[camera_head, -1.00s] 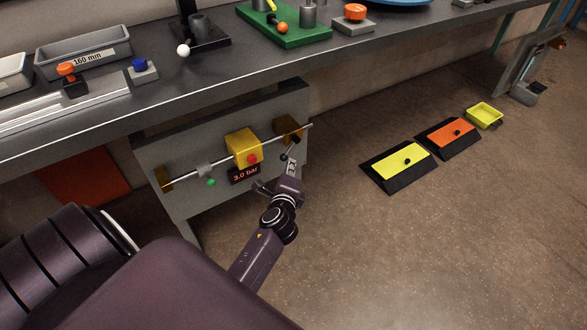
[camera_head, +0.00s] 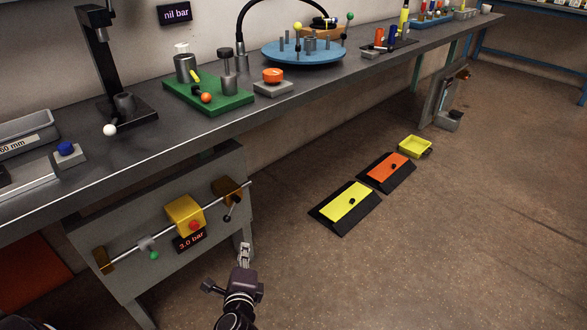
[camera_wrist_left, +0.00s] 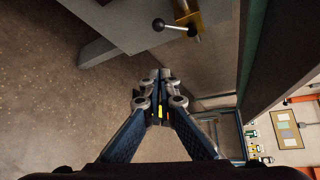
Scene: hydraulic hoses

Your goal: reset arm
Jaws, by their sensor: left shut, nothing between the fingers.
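My left gripper (camera_head: 245,253) is in the lower middle of the head view, in front of the grey panel (camera_head: 150,290) under the bench. It is shut and empty, and its closed fingers also show in the left wrist view (camera_wrist_left: 161,85). The lever with a black knob (camera_head: 229,214) hangs at the brass block (camera_head: 226,189) on the panel's right end. The fingers are apart from it. The lever also shows in the left wrist view (camera_wrist_left: 174,27). My right gripper is in neither view.
The panel carries a yellow block (camera_head: 184,214) with a red button and a "3.0 bar" display (camera_head: 191,241). The workbench (camera_head: 190,130) runs above. Yellow (camera_head: 346,205) and orange (camera_head: 388,167) pedals and a yellow tray (camera_head: 415,146) are on the floor. The floor at right is clear.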

